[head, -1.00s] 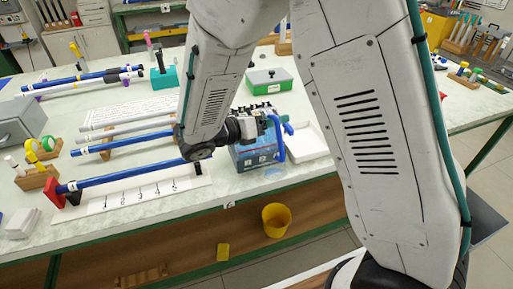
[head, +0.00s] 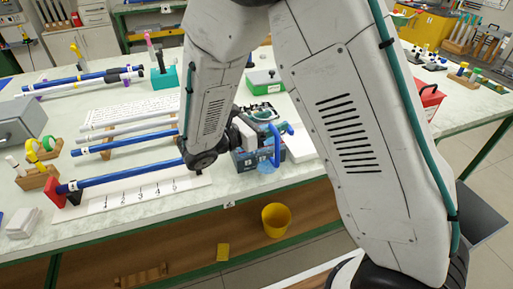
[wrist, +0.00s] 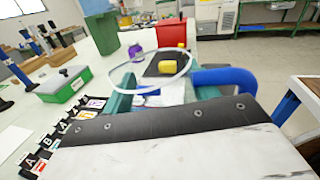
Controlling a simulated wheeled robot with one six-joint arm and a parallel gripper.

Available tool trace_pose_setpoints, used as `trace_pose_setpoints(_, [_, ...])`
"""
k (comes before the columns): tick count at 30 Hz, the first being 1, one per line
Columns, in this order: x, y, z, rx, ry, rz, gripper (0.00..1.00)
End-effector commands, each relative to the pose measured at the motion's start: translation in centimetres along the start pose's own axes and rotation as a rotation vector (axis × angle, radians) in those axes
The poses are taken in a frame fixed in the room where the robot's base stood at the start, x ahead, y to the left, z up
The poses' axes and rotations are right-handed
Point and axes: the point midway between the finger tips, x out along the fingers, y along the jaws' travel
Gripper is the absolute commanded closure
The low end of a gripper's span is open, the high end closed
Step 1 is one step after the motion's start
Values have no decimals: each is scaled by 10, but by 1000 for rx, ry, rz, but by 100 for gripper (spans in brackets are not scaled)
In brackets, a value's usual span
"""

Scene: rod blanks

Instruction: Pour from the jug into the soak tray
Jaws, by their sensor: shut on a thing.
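My gripper (head: 262,128) is shut on the jug, whose blue handle (head: 276,146) shows to its right in the head view. In the wrist view the jug's pale, see-through rim (wrist: 188,72) and blue handle (wrist: 225,79) lie just beyond the gripper. The jug's body is largely hidden, and I cannot tell how full it is. The white soak tray (head: 302,147) lies on the bench just right of the jug, partly hidden by my arm and the handle.
A green box (head: 265,80) stands behind my gripper. Blue and grey rods (head: 125,140) lie left, above a numbered white board (head: 140,192). A yellow bucket (head: 276,219) stands below the bench's front edge. A red box (head: 429,101) stands right.

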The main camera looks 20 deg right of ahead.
Motion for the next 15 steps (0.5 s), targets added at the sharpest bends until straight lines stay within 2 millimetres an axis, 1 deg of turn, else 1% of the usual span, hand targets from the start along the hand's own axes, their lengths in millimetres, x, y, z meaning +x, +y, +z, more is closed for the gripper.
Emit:
trace_pose_setpoints(1, [0,4,2,13,2,7,100])
trace_pose_setpoints(5, [-1,4,7,17,3,8,100])
trace_pose_setpoints(15, [-1,1,40,15,3,8,100])
